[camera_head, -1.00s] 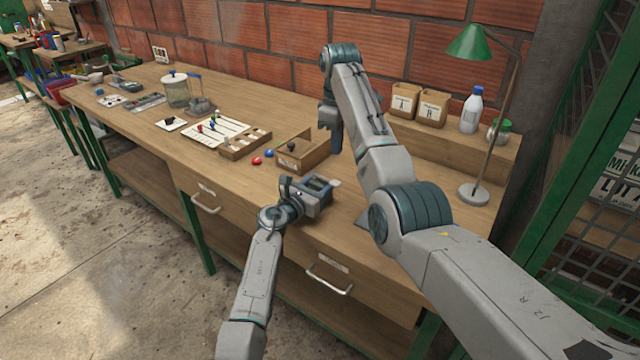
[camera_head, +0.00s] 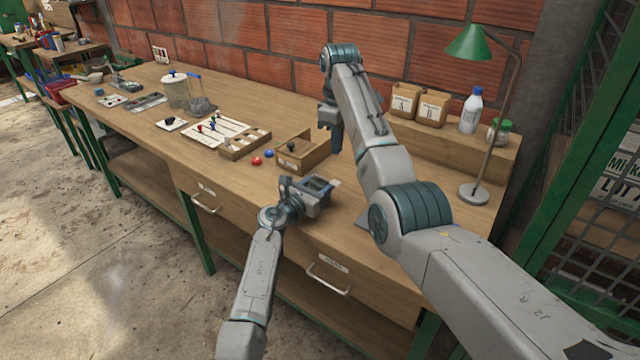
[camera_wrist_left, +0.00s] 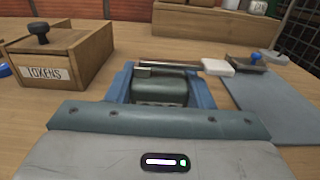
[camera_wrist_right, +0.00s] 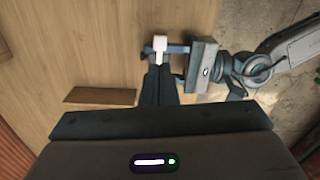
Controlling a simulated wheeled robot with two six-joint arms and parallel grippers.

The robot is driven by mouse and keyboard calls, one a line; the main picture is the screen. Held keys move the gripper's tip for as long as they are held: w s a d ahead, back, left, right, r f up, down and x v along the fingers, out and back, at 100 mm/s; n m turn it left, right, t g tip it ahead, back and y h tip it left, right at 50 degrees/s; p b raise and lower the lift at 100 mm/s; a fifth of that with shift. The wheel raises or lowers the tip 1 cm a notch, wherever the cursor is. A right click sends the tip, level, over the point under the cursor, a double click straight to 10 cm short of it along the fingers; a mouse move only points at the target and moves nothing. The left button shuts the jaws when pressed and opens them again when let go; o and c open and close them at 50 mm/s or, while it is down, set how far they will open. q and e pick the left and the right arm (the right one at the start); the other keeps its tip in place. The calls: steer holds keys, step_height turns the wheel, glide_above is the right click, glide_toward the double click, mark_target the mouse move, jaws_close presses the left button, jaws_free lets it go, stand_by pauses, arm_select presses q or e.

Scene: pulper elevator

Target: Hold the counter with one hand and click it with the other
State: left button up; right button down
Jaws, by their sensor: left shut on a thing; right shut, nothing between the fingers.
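The counter is a grey-green body (camera_wrist_left: 160,90) with a white-tipped lever (camera_wrist_left: 217,67) sticking out to the right in the left wrist view. My left gripper (camera_head: 318,186) is shut on the counter, over the front part of the bench; its blue fingers flank the body. My right gripper (camera_head: 330,132) is shut and empty, pointing down above and behind the counter in the head view. In the right wrist view its dark fingers (camera_wrist_right: 157,82) line up with the white lever tip (camera_wrist_right: 159,45); I cannot tell the height gap between them.
A wooden tokens box (camera_wrist_left: 52,60) with a dark knob stands behind and left of the counter. A grey mat (camera_wrist_left: 275,105) with a blue-knobbed item (camera_wrist_left: 256,58) lies to the right.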

stand_by(0.5)
steer(key=a+m+t+y, duration=0.1)
steer(key=m+t, duration=0.1)
steer(key=m, duration=0.3)
steer(key=w+a+m+t+y, duration=0.1)
steer(key=m+t, duration=0.2)
steer(key=m, duration=0.2)
steer(key=a+r+m+t+y, duration=0.1)
steer(key=m+t+y, duration=0.1)
steer(key=m, duration=0.3)
steer(key=shift+w+a+t, duration=0.25)
steer(key=shift+w+t, duration=0.05)
steer(key=shift+w, duration=0.05)
glide_above(324, 184)
steer(key=shift+f, duration=4.4)
steer(key=shift+f, duration=0.2)
steer(key=shift+f, duration=0.2)
steer(key=shift+f, duration=0.3)
